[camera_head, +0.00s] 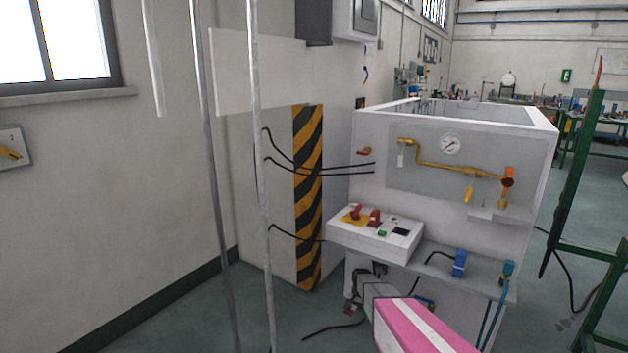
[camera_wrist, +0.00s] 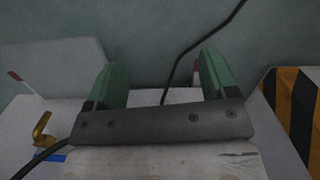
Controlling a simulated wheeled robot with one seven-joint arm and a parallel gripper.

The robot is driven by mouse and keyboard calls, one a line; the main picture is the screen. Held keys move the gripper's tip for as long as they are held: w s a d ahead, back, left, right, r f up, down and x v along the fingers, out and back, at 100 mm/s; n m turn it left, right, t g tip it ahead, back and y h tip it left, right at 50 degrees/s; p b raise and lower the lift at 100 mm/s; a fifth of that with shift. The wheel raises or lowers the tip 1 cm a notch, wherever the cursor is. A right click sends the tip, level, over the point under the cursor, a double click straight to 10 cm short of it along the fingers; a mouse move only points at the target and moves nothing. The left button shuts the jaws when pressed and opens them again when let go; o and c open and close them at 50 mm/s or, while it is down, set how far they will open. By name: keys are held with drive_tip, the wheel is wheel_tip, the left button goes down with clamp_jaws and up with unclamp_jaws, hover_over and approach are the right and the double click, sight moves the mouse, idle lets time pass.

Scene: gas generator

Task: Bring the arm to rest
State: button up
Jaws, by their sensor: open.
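My gripper (camera_wrist: 160,70) shows in the wrist view as two green fingers on a dark bar. The fingers are wide apart with nothing held between them. A black cable (camera_wrist: 183,62) runs behind the gap between the fingers; I cannot tell its distance. I cannot make out the gripper in the head view.
A yellow-black striped post (camera_head: 308,200) stands left of the generator and also shows at right in the wrist view (camera_wrist: 296,105). Thin upright poles (camera_head: 262,200) stand nearer. A green frame (camera_head: 580,160) is at right. A brass fitting (camera_wrist: 42,128) is lower left in the wrist view.

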drive_tip(key=s+r+n, duration=0.5)
drive_tip(key=s+r, duration=2)
drive_tip(key=r, duration=0.1)
drive_tip(key=shift+s+a+r+t+h, duration=0.15)
drive_tip(key=shift+s+r+t+h, duration=0.15)
drive_tip(key=shift+s+t, duration=0.1)
